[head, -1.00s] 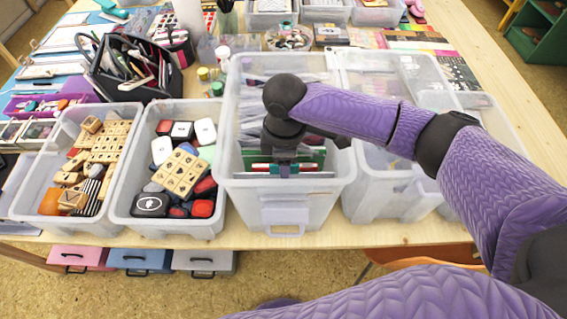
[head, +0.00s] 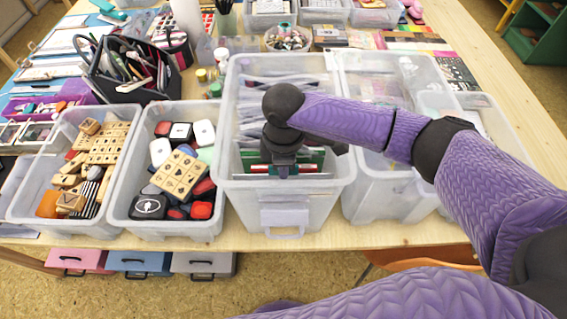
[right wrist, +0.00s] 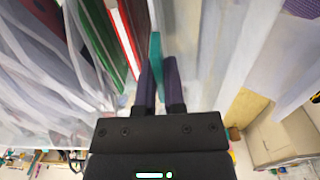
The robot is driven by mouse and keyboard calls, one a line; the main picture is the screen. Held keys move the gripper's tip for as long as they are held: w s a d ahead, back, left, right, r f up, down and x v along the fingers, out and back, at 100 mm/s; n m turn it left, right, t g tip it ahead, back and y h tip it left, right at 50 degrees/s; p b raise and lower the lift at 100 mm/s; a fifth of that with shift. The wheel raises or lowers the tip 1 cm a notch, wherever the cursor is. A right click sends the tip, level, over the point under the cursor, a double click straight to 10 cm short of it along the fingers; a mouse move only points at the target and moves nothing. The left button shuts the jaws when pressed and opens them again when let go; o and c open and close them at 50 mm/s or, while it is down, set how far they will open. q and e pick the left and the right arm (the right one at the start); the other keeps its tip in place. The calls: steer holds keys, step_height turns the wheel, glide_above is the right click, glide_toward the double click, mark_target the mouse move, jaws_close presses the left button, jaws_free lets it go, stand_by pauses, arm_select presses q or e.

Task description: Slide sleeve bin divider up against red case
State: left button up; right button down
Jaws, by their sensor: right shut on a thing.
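The sleeve bin (head: 330,185) is a tall clear box in the middle of the head view, with clear sleeves inside. My right gripper (head: 284,172) reaches down into its front part. In the right wrist view its fingers (right wrist: 161,85) are shut on a thin teal divider (right wrist: 155,50), which stands on edge between them. The red case (right wrist: 124,32) stands to the left of the divider, with a pale edge and a visible gap between them. In the head view the gripper hides most of the divider. My left gripper is not in view.
Green sheets (right wrist: 98,35) and clear sleeves (right wrist: 60,70) stand left of the red case. Right of the divider is the bin's clear wall. A bin of stamps (head: 30,180), a bin of inkpads (head: 125,205) and another clear bin (head: 385,200) flank the sleeve bin closely.

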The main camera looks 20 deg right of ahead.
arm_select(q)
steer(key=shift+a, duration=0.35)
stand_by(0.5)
